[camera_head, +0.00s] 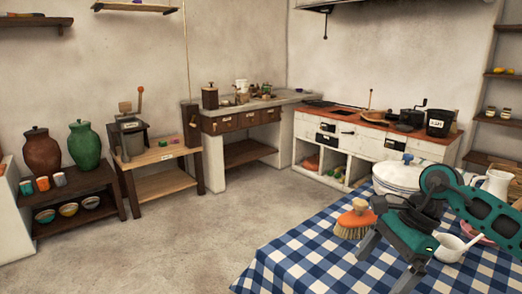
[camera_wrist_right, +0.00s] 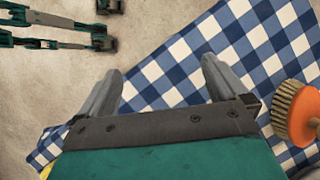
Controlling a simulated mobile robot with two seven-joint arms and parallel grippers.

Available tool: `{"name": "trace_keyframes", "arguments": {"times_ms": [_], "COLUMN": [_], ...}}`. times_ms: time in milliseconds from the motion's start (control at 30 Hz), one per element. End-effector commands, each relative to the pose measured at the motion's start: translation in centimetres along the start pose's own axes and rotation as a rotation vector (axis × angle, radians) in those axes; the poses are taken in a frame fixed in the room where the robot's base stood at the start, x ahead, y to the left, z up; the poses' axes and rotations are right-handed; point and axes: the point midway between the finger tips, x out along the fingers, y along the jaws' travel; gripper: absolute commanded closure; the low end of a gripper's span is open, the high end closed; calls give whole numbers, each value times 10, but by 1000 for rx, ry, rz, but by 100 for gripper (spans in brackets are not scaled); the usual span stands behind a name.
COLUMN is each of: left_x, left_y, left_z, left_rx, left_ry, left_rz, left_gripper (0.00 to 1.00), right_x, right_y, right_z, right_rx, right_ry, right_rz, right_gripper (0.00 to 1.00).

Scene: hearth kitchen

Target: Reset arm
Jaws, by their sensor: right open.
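My right arm comes in from the right in the head view, over the table with the blue checked cloth (camera_head: 290,262). My right gripper (camera_head: 388,264) is open and empty above the cloth, just right of the orange brush. In the right wrist view the two fingers (camera_wrist_right: 163,82) are spread apart with only cloth and floor behind them. The brush (camera_head: 356,219) lies on the cloth with its bristles showing; it also shows at the right edge of the wrist view (camera_wrist_right: 294,112). My left gripper is not seen in the head view.
A white lidded pot (camera_head: 395,177), a white jug (camera_head: 495,182) and a small white pouring vessel (camera_head: 452,247) stand close around my right arm on the table. The stone floor (camera_head: 215,235) left of the table is clear. A stove counter (camera_head: 345,142) stands behind.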

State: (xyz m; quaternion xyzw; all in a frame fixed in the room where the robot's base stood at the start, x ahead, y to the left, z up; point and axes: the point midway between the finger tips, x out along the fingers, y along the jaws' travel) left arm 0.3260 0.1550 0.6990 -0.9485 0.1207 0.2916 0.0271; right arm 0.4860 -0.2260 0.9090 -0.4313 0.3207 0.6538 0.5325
Motion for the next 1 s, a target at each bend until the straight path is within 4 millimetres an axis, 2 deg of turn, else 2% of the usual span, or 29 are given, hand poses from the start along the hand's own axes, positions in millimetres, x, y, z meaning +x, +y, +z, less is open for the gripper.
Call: {"name": "trace_keyframes", "arguments": {"times_ms": [33,100,200,300,433,533,633,733,833,867,1000], "left_x": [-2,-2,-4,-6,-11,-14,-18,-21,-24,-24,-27], "left_y": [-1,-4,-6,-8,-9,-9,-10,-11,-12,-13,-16], "left_z": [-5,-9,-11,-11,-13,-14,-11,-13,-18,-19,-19], "left_rx": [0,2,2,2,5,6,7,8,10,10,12], "left_ry": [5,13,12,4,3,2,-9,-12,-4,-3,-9], "left_rz": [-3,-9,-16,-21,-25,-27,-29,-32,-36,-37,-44], "left_gripper": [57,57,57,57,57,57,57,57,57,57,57], "right_x": [18,36,55,62,55,46,44,53,75,83,131], "right_y": [2,3,6,9,6,0,-4,-2,13,21,72], "right_z": [22,54,104,150,186,190,175,144,104,92,42], "right_rx": [30,91,229,435,775,1083,1424,1793,2186,-2292,-1998], "right_ry": [-102,-256,-512,-798,-1159,-1416,-1649,-1856,-2033,2068,1573], "right_rz": [0,-9,-4,25,97,176,270,379,491,-524,-475], "right_gripper": [0,0,0,0,0,0,0,0,0,0,0]}}
